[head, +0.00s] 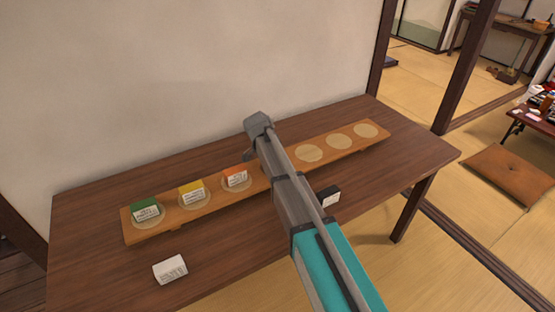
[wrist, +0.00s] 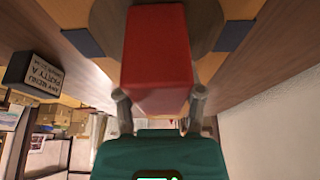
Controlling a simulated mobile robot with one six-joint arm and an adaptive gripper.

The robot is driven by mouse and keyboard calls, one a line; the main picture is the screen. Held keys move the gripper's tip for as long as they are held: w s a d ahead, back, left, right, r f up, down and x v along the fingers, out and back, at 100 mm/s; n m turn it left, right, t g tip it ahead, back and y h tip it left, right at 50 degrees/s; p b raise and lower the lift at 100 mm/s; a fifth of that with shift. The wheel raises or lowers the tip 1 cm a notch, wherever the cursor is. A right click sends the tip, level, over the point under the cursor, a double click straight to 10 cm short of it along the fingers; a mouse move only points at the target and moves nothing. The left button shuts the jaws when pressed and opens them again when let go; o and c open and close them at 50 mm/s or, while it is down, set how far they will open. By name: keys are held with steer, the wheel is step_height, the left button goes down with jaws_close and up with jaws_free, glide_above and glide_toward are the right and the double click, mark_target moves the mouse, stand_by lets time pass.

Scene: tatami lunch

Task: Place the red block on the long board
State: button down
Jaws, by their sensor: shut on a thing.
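The red block (wrist: 157,62) is between the two grey fingers of my gripper (wrist: 159,93) in the wrist view, and the gripper is shut on it. Beyond the block, a round spot of the long board (wrist: 205,22) shows. I cannot tell whether the block touches the board. In the head view, the long wooden board (head: 128,226) runs along the table with a row of pale round spots. Green (head: 145,210), yellow (head: 192,190) and orange (head: 236,176) labelled blocks stand on its left spots.
A white block (head: 170,269) lies on the dark table (head: 90,255) in front of the board. A black block with a white label (head: 329,196) is right of my arm, also in the wrist view (wrist: 35,72). The board's right spots (head: 340,141) are empty. A wall stands behind.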

steer(key=shift+f, duration=0.15)
steer(key=shift+c, duration=1.1)
jaws_free()
steer(key=shift+r, duration=0.25)
steer(key=shift+p+v, duration=1.15)
steer(key=shift+p, duration=0.1)
steer(key=p+v, duration=0.8)
steer(key=v, duration=0.1)
steer(key=shift+s+a+r+p, duration=0.15)
steer(key=shift+r+p, duration=0.05)
steer(key=shift+p, duration=0.15)
